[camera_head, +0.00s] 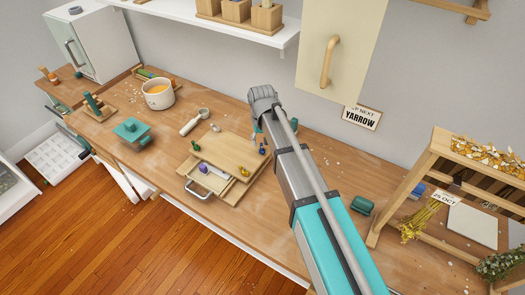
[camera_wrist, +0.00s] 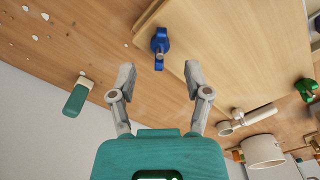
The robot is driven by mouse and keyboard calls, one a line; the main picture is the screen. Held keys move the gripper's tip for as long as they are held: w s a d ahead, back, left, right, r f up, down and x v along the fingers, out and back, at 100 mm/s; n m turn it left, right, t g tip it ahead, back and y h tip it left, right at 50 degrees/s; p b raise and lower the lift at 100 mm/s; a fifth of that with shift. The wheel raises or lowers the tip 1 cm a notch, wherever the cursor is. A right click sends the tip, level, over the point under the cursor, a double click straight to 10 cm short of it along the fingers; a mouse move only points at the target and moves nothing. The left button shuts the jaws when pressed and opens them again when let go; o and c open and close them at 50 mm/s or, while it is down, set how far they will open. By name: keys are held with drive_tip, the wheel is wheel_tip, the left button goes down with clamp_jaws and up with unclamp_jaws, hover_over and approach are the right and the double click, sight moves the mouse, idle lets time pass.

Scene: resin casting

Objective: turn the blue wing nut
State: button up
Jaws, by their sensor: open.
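The blue wing nut (camera_wrist: 159,42) stands at the edge of a pale wooden board (camera_wrist: 225,62) in the wrist view. It also shows in the head view (camera_head: 262,149), at the right corner of the stacked wooden boards (camera_head: 230,150). My gripper (camera_wrist: 160,79) is open, its two fingers spread on either side of the wing nut's line. The wing nut lies ahead of the fingertips, with nothing between the fingers. In the head view my arm largely hides the gripper, just behind the wing nut. Green (camera_head: 195,146) and yellow (camera_head: 244,171) wing nuts sit on the other corners.
A teal cylinder (camera_head: 362,205) and a wooden rack (camera_head: 425,170) are to the right.

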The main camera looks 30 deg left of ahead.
sight(262, 147)
drive_tip(key=shift+m, duration=0.8)
drive_tip(key=shift+f, duration=0.15)
drive_tip(key=shift+f+b, duration=1.6)
drive_tip(key=shift+b, duration=0.2)
clamp_jaws()
